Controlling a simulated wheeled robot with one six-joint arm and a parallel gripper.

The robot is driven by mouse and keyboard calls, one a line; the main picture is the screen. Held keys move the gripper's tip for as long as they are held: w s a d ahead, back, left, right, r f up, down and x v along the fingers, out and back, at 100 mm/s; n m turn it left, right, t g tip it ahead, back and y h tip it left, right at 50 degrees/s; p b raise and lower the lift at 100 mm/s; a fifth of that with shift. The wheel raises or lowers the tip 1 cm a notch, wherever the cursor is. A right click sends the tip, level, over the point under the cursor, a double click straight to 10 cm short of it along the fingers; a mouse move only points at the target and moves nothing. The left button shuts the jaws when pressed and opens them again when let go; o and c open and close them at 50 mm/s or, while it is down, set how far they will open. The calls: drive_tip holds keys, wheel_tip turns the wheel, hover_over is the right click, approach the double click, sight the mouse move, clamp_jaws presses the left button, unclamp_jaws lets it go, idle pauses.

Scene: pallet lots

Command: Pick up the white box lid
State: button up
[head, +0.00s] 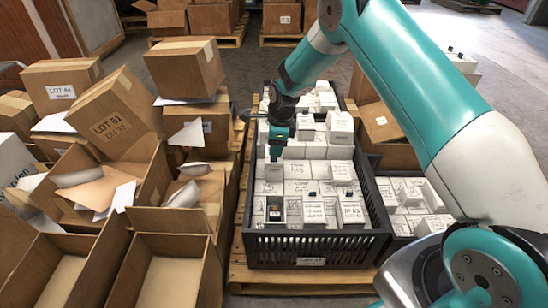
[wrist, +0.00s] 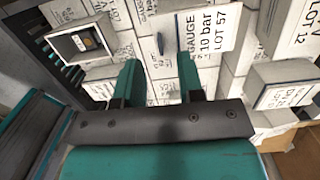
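My gripper (wrist: 158,72) is open, with its two teal fingers apart and nothing held between them. In the head view my gripper (head: 275,157) points down over the white boxes in the black crate (head: 310,243). In the wrist view a white panel marked "GAUGE 10 bar LOT 57" (wrist: 212,32) lies just beyond the right finger. It looks like a box lid, but I cannot tell whether it is loose. An open white box (wrist: 80,42) with a dark gauge inside is at the upper left; it also shows near the crate's front in the head view (head: 274,210).
Several white boxes fill the crate, some standing higher than others. Open cardboard boxes (head: 165,270) crowd the left side. Another crate of white boxes (head: 410,195) is at the right, partly behind my arm. Bare floor shows at the upper right.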

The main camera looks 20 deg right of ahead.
sight(268, 160)
drive_tip(key=f+b, duration=0.1)
drive_tip(key=f, duration=0.3)
drive_tip(key=shift+w+a+b, duration=0.15)
drive_tip(key=shift+a+b, duration=0.05)
drive_tip(key=shift+b, duration=0.15)
clamp_jaws()
drive_tip(key=shift+r, duration=0.1)
